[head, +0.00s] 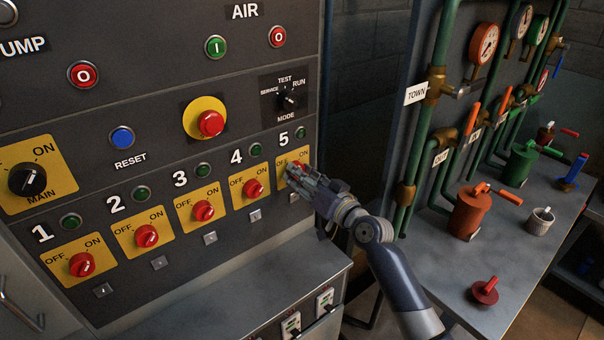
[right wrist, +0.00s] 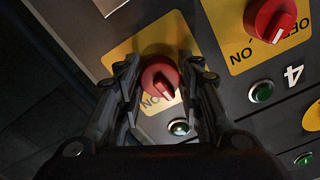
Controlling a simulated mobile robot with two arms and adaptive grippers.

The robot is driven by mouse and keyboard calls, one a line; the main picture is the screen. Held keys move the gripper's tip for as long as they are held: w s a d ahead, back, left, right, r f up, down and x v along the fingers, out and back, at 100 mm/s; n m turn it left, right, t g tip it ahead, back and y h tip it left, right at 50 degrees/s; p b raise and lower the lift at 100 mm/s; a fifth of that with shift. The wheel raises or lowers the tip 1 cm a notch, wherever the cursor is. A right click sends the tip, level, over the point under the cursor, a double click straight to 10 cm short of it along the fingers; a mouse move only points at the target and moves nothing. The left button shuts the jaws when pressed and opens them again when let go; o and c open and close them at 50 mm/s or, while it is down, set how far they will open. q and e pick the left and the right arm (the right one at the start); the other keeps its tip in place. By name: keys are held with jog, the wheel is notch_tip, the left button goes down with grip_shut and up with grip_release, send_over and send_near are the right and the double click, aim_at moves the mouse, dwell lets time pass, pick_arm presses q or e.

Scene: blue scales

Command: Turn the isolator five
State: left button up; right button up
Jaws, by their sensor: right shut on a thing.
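The isolator five knob is red, on a yellow OFF/ON plate (head: 283,164) under the number 5. In the head view my right gripper (head: 297,177) covers much of that knob. In the right wrist view the red knob (right wrist: 160,80) sits between the two dark fingers of my right gripper (right wrist: 161,85), which is shut on it. The knob's white line slants to the lower right there. The ON label shows beside it; the OFF label is hidden, so I cannot tell its exact setting. My left gripper is not in view.
The isolator four knob (head: 254,188) sits just left of my right gripper and also shows in the right wrist view (right wrist: 270,20). A red stop button (head: 211,123) is higher up.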

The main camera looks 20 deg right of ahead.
jog(key=shift+r+m+p, duration=0.2)
jog(key=shift+m+p, duration=1.4)
jog(key=shift+m, duration=3.5)
jog(key=o, duration=1.1)
jog(key=shift+c, duration=0.2)
jog(key=v, duration=1.2)
